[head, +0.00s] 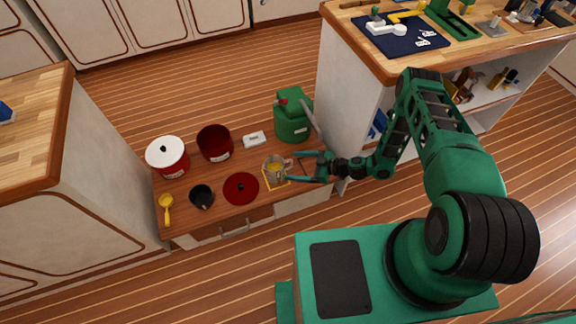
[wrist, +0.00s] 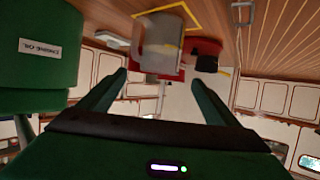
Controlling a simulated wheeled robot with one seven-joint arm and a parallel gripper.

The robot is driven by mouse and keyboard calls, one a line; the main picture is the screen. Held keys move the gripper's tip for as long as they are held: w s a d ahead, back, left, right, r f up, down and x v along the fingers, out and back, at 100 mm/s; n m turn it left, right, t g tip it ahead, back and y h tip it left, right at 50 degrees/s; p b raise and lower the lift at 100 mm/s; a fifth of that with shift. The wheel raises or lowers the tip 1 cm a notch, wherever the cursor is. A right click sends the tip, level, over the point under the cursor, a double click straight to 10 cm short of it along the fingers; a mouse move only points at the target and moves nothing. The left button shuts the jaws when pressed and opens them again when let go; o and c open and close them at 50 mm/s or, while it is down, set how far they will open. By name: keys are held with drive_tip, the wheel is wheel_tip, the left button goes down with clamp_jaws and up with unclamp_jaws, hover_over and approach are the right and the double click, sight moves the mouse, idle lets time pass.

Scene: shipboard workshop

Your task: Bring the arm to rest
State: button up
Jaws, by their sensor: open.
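My gripper (head: 292,167) is open and empty, reaching left over the low wooden bench (head: 222,177). Its two fingers point at a clear grey measuring jug (head: 271,171), which stands upright on a yellow-outlined square. In the wrist view my gripper (wrist: 158,82) has its fingers spread, with the jug (wrist: 160,45) ahead of the gap between them. I cannot tell whether a fingertip touches the jug or its handle. My arm is stretched from my base at the lower right, bent at the elbow.
A green engine oil can (head: 292,122) stands close behind my gripper; it also shows in the wrist view (wrist: 38,65). A red lid (head: 241,189), dark red pot (head: 215,143), white-lidded pot (head: 168,157) and yellow scoop (head: 166,208) share the bench. A taller counter (head: 391,66) rises beside my forearm.

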drive_tip(key=shift+s+d+r, duration=0.2)
drive_tip(key=shift+s+d, duration=0.05)
drive_tip(key=shift+d, duration=0.25)
